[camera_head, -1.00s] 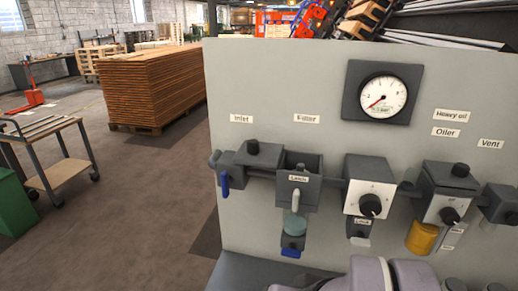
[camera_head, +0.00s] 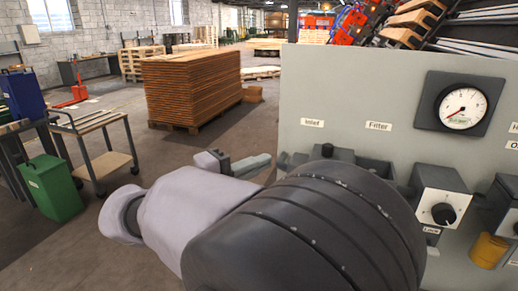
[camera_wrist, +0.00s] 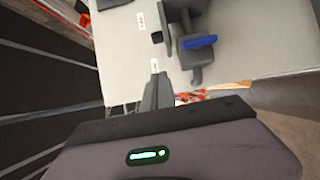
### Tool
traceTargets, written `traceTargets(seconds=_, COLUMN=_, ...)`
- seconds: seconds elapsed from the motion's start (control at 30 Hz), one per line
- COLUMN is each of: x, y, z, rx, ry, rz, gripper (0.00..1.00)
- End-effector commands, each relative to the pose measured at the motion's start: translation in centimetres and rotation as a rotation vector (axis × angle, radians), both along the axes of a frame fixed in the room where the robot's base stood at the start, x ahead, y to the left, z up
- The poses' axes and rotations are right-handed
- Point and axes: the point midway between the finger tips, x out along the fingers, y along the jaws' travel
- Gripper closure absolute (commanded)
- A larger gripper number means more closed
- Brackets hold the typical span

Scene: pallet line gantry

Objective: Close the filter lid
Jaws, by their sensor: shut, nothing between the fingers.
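The filter (camera_head: 376,168) is a dark grey box under the "Filter" label (camera_head: 378,126) on the panel. In the head view my arm hides most of it, and I cannot make out its lid now. My gripper (camera_head: 268,159) is to the left of the panel's fittings, apart from the filter. In the wrist view my gripper (camera_wrist: 158,80) shows its slim dark fingers together and empty, against the pale panel. A dark fitting with a blue handle (camera_wrist: 198,42) lies to the right of the fingertips there.
The panel (camera_head: 350,80) carries a gauge (camera_head: 462,107), the inlet fitting (camera_head: 327,152) and a white-faced knob unit (camera_head: 440,197) close to the filter. A cart (camera_head: 100,160), a green bin (camera_head: 50,188) and a board stack (camera_head: 190,88) stand left. Open floor lies between.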

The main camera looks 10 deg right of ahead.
Motion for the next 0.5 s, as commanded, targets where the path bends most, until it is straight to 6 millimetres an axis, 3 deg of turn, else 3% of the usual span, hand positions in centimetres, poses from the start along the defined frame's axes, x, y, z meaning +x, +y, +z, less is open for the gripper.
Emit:
traceTargets(seconds=0.4, x=3.8, y=-8.3, z=-0.4, rx=0.003, ry=0.001, rz=-0.006, gripper=1.0)
traceTargets(seconds=0.5, x=3.1, y=-9.9, z=-0.4, rx=0.002, ry=0.0, rz=-0.005, gripper=1.0)
